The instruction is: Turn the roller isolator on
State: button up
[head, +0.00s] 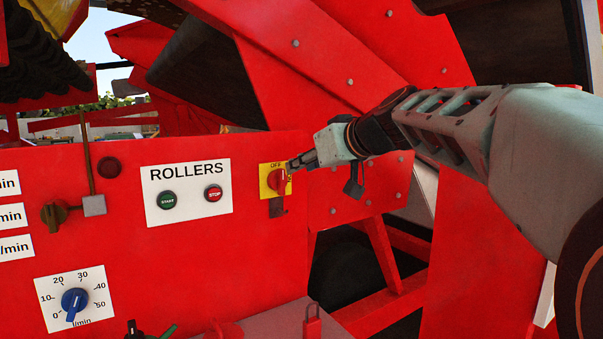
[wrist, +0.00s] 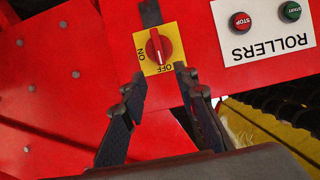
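The roller isolator is a red rotary knob (head: 277,182) on a yellow plate (head: 265,170), right of the ROLLERS panel. In the wrist view, the view is upside down and the knob (wrist: 158,46) shows with ON to its left and OFF below it. The knob's grip lies roughly along the OFF direction, slightly tilted. My gripper (wrist: 159,80) is open and empty, its two fingertips apart just short of the knob, one on each side of its line. In the head view my gripper (head: 291,165) reaches in from the right, and one finger partly covers the plate.
The white ROLLERS panel (head: 188,170) has a green START button (head: 168,200) and a red STOP button (head: 213,193). A blue dial (head: 75,300) sits lower left. Red machine frame surrounds the isolator.

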aim_at(283, 175)
jog(key=p+x, duration=0.1)
jog(key=x, duration=0.8)
jog(key=shift+f+p, duration=0.1)
jog(key=shift+p, duration=0.2)
grip_shut()
